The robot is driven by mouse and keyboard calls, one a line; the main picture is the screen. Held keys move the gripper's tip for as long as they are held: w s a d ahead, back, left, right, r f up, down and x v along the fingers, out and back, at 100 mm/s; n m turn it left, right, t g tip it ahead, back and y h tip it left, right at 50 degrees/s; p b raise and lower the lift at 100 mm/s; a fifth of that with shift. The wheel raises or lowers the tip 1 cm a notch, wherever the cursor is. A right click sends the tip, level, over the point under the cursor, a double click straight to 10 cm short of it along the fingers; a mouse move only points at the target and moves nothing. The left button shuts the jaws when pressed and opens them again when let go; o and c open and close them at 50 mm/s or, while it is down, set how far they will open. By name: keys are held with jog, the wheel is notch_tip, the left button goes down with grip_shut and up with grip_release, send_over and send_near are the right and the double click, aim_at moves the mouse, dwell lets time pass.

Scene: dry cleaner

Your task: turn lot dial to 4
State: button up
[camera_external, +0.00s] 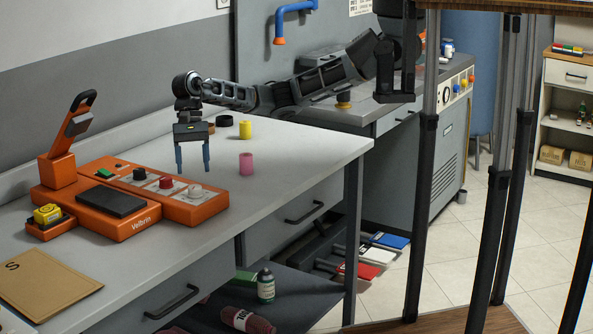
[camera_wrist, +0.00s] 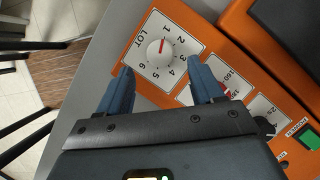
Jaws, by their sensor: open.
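The lot dial (camera_wrist: 158,54) is a round pale knob with a red pointer on a white plate marked LOT and 1 to 6. Its pointer is towards the 1. In the external view the dial (camera_external: 195,191) sits at the right end of the orange machine (camera_external: 150,222). My gripper (camera_external: 192,168) points down, open and empty, above the machine and apart from the dial. In the wrist view the two blue fingers of my gripper (camera_wrist: 163,78) are spread, and the dial shows just beyond their tips, between them.
Beside the lot dial are a red knob (camera_external: 166,183) and a dark knob (camera_external: 140,174). A pink spool (camera_external: 246,164) and a yellow spool (camera_external: 246,130) stand on the counter (camera_external: 300,150). An orange upright handle (camera_external: 70,130) rises at the machine's left end. The counter's right side is mostly clear.

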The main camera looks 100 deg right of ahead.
aim_at(195, 186)
jog(key=shift+x, duration=2.6)
jog(key=shift+a, duration=0.1)
jog(key=shift+c, duration=0.5)
jog(key=c, duration=0.9)
